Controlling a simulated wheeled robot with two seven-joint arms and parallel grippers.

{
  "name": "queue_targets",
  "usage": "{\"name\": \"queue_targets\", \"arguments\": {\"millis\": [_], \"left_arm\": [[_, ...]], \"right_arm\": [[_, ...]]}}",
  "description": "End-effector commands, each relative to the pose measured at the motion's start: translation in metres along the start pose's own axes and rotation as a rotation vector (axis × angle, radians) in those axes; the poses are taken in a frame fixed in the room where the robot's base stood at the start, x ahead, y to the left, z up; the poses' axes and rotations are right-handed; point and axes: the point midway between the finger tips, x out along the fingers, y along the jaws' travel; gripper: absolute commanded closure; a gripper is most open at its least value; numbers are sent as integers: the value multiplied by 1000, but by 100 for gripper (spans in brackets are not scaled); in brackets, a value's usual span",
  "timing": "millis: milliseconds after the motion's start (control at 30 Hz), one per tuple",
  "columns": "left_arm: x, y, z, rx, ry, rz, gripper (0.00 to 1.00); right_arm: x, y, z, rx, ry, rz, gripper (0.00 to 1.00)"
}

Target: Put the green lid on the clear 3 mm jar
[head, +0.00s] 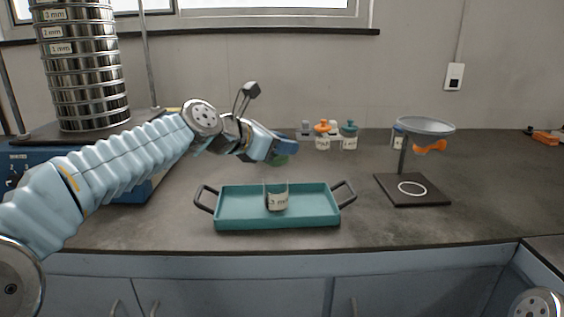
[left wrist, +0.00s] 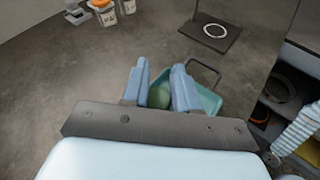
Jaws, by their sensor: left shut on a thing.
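The clear jar (head: 277,198) with a 3 mm label stands upright and open-topped in the teal tray (head: 235,222), near its middle. My left gripper (head: 281,150) is above and behind the tray, higher than the jar. It is shut on the green lid (head: 280,160), which shows only partly below the fingers. In the left wrist view the green lid (left wrist: 160,95) sits between the two blue fingers (left wrist: 158,88), with the tray (left wrist: 208,101) behind them. The jar is hidden in that view. My right gripper is not in view.
A sieve stack (head: 85,75) on a blue shaker stands at the left. Orange-lidded (head: 322,135) and teal-lidded (head: 348,136) jars stand at the back.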

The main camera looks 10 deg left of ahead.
Motion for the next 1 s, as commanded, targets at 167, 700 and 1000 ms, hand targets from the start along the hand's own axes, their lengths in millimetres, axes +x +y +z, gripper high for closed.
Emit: {"name": "queue_targets", "arguments": {"millis": [167,700,1000], "left_arm": [[14,-1,-29,-2,4,1,100],[18,-4,-40,-2,1,0,100],[20,-4,-43,-2,1,0,50]], "right_arm": [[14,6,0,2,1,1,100],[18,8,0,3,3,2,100],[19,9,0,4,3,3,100]]}}
